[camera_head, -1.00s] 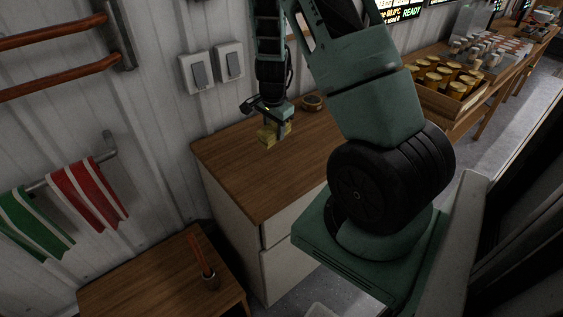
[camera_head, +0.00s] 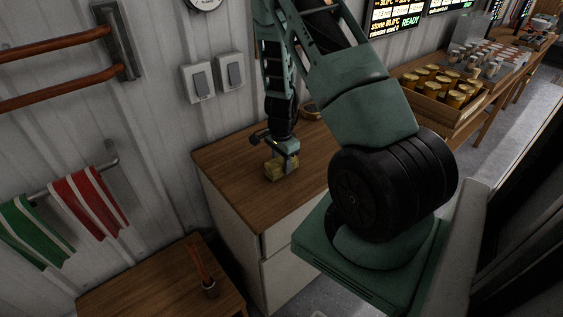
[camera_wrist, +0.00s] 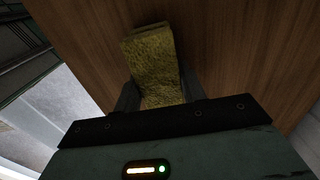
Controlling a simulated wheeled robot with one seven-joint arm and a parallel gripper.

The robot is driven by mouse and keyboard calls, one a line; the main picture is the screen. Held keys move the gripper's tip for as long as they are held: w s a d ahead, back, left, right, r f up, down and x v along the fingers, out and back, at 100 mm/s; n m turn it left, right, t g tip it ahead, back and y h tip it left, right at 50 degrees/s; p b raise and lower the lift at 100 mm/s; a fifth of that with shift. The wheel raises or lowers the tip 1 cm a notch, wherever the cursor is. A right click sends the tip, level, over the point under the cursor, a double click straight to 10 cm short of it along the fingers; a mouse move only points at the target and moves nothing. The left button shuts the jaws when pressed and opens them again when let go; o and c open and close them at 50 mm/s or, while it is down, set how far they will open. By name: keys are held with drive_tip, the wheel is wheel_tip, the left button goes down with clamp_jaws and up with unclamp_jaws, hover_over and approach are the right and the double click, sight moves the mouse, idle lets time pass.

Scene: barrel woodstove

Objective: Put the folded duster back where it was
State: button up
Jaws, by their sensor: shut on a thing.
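The folded duster is a yellow, fuzzy block (camera_head: 275,172) at the wooden top of the white cabinet (camera_head: 235,182). In the wrist view the duster (camera_wrist: 152,62) lies between the two fingers, with the wood grain behind it. My gripper (camera_head: 283,163) points down and is shut on the duster; in the wrist view the gripper (camera_wrist: 158,98) has a finger on each side of it. The duster is at or just above the cabinet top; I cannot tell whether it touches.
A small round dark item (camera_head: 310,110) sits at the back of the cabinet top. Red (camera_head: 90,203) and green (camera_head: 32,230) striped towels hang on the wall. A tray of jars (camera_head: 445,112) is to the right.

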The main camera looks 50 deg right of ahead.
sight(281, 160)
drive_tip(key=o, duration=0.9)
drive_tip(key=shift+f, duration=0.15)
wheel_tip(281, 160, up, 12)
drive_tip(key=a+r+n+y, duration=0.15)
drive_tip(key=a+n, duration=0.25)
drive_tip(key=a, duration=0.4)
drive_tip(key=a+r+n, duration=0.3)
drive_tip(key=a+n, duration=0.1)
drive_tip(key=a, duration=0.4)
drive_tip(key=a+r+n+y, duration=0.1)
drive_tip(key=a+r+n, duration=0.25)
drive_tip(key=a, duration=0.45)
drive_tip(key=s+a+r+n, duration=0.2)
drive_tip(key=s+a+n, duration=0.3)
drive_tip(key=s+a+r+n+h, duration=0.1)
drive_tip(key=s+a+n, duration=0.5)
drive_tip(key=s+a+r+n+h, duration=0.1)
drive_tip(key=s+a+r+n, duration=0.1)
drive_tip(key=s+a+n, duration=0.3)
drive_tip(key=shift+s+a+r+n, duration=0.25)
drive_tip(key=shift+s+r+n, duration=0.05)
drive_tip(key=shift+s+n, duration=0.3)
